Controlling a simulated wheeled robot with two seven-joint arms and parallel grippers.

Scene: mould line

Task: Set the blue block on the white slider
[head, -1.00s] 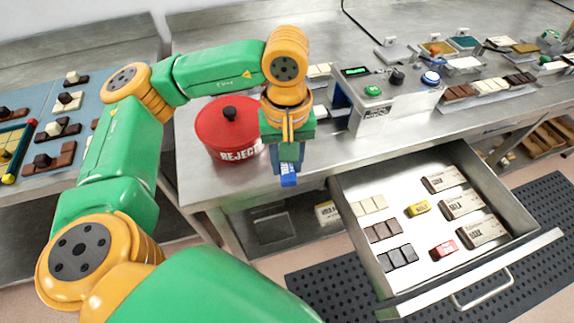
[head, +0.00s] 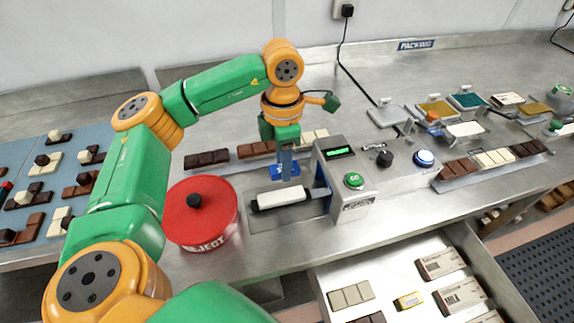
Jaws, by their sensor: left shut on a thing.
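My left gripper (head: 286,170) points down and is shut on the blue block (head: 277,171), which shows partly behind the fingers. The white slider (head: 281,199) is a pale bar with dark ends, lying on a metal plate in front of the control box. The gripper and block appear just behind and above the slider in the picture. I cannot tell the height of the gap between them. The slider's top is bare. My right gripper is not in view.
A red reject bin (head: 202,222) stands left of the slider. The control box (head: 362,172) with green and blue buttons is close on the right. Chocolate bars (head: 207,158) lie behind. An open drawer (head: 318,283) with boxes and bars is below.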

